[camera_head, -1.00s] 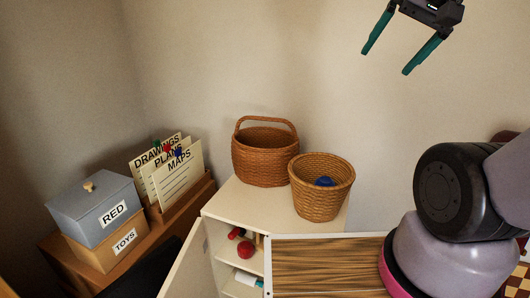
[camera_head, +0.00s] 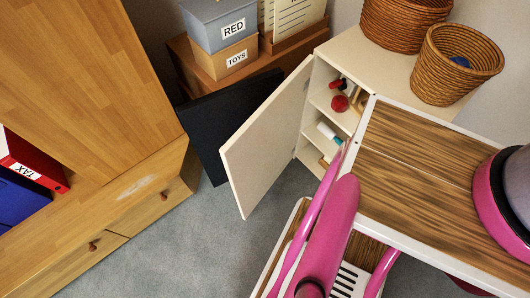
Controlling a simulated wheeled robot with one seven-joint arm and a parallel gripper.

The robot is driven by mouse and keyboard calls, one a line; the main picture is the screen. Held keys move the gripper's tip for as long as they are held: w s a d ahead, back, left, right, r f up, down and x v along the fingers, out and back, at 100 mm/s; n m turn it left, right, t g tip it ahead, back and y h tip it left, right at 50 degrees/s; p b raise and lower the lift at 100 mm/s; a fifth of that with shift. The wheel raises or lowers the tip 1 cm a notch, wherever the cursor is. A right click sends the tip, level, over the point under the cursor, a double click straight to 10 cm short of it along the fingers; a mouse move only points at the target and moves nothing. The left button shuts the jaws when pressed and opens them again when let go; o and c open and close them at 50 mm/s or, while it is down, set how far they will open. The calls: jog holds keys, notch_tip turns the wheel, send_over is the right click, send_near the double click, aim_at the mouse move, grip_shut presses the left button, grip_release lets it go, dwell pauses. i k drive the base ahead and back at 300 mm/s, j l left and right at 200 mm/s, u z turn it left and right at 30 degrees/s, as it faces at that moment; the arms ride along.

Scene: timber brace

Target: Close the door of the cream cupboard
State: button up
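The cream cupboard (camera_head: 343,45) stands at the upper middle. Its door (camera_head: 266,138) is swung wide open to the left, above the grey carpet. Inside, the shelves hold a red ball (camera_head: 339,103) and other small items. My gripper is outside the current view, so its relation to the door cannot be seen.
Two wicker baskets (camera_head: 457,66) stand on the cupboard. A black panel (camera_head: 228,122) leans behind the door. A wooden cabinet (camera_head: 110,150) stands at left. My wood-topped base (camera_head: 430,175) lies close to the cupboard front. Grey carpet (camera_head: 190,235) is clear between cabinet and door.

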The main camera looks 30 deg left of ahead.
aim_at(256, 156)
jog(key=k+j+z, duration=0.15)
jog(key=k+j, duration=0.8)
jog(key=k, duration=0.15)
jog(key=k+j, duration=0.1)
jog(key=j, duration=0.3)
jog(key=k+j, duration=0.1)
jog(key=j, duration=0.7)
jog(key=k+j+z, duration=0.1)
jog(key=j, duration=0.25)
jog(key=k, duration=0.05)
